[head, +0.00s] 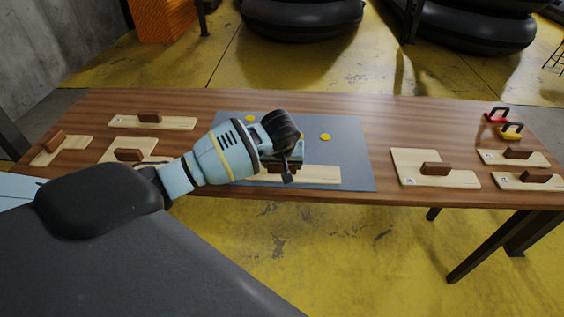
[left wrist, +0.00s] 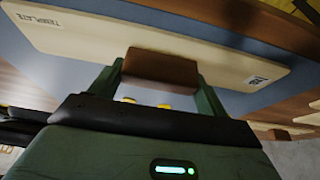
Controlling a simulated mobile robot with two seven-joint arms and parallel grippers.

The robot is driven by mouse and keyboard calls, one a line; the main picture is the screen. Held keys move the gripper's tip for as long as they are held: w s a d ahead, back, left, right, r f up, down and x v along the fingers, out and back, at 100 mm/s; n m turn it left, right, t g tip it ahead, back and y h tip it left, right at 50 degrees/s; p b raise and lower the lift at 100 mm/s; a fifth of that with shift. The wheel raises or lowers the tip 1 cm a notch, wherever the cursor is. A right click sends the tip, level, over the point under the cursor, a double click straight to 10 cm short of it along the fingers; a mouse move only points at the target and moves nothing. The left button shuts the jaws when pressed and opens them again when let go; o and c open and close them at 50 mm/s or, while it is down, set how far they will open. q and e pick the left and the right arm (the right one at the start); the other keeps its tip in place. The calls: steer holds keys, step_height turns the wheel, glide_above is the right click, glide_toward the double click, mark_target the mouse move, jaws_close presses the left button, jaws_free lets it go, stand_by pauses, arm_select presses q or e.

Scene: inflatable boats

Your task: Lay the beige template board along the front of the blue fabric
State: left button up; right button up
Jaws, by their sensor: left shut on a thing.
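The blue-grey fabric (head: 355,160) lies flat on the middle of the wooden table. A beige template board (head: 322,175) lies along the front part of the fabric, its long side roughly in line with the table's front edge. In the left wrist view the same board (left wrist: 90,37) shows printed labels and a brown block handle (left wrist: 160,67). My left gripper (head: 287,172) is shut on that handle, one finger on each side. The arm and gripper hide the board's left part in the head view. My right gripper is not in view.
Other beige boards with brown handles lie at the left (head: 152,122) and right (head: 435,168) of the table. Yellow discs (head: 325,137) rest on the fabric. Red (head: 497,115) and yellow (head: 511,131) handled objects stand at the back right.

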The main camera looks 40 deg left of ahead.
arm_select(q)
steer(key=o, duration=1.1)
steer(key=shift+f, duration=0.1)
steer(key=shift+r, duration=0.6)
steer(key=v, duration=1.1)
steer(key=shift+s+p, duration=0.15)
steer(key=shift+p, duration=0.3)
steer(key=shift+d, duration=0.1)
